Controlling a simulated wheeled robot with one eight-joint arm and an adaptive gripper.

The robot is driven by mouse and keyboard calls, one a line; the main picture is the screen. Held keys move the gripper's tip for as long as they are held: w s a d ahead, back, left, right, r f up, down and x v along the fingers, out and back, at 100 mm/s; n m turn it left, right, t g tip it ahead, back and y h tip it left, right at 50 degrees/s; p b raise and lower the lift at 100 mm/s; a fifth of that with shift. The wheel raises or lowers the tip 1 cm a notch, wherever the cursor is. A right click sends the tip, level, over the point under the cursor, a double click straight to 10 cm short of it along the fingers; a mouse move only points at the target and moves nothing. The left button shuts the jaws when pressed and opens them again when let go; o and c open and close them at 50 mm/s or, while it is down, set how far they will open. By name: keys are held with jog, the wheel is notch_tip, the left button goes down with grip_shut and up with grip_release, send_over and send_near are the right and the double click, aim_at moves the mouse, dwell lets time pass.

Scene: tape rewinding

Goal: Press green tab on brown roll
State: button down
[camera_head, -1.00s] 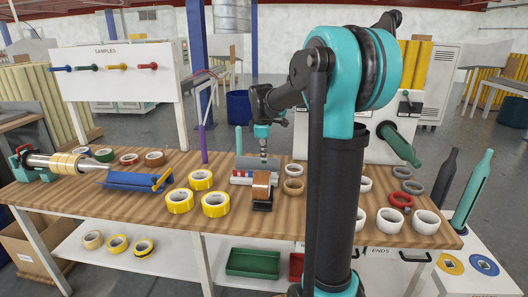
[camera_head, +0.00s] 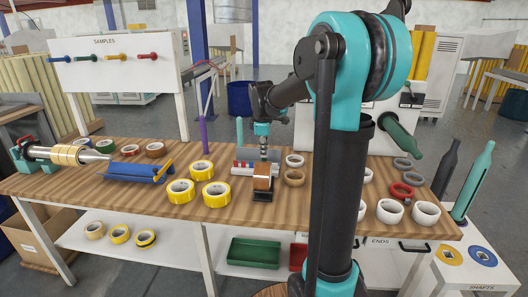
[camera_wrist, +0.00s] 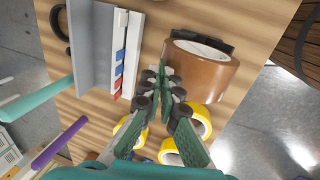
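The brown roll (camera_head: 262,171) stands on a small black holder (camera_head: 262,196) near the table's front edge. In the wrist view the roll (camera_wrist: 205,78) is large, just right of my fingertips. My gripper (camera_head: 263,152) is above the table behind the roll, pointing down. In the wrist view my gripper (camera_wrist: 159,78) has its green-padded fingertips together beside the roll's left side. I cannot make out a separate green tab; anything between the tips is hidden or blends with the pads. Contact with the roll is unclear.
A light rack (camera_wrist: 130,50) with red and blue tabs lies left of the roll, beside a grey channel. Yellow rolls (camera_head: 181,191) stand to the left on the table (camera_head: 130,208). White rolls (camera_head: 390,211) stand at right. A purple post (camera_head: 204,137) rises behind.

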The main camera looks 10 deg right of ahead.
jog(key=shift+s+a+f, duration=0.1)
jog(key=shift+s+f, duration=0.1)
jog(key=shift+s, duration=0.05)
dwell(0.3)
jog(key=c, duration=1.6)
grip_release()
jog(key=shift+c, duration=0.2)
jog(key=v, duration=1.2)
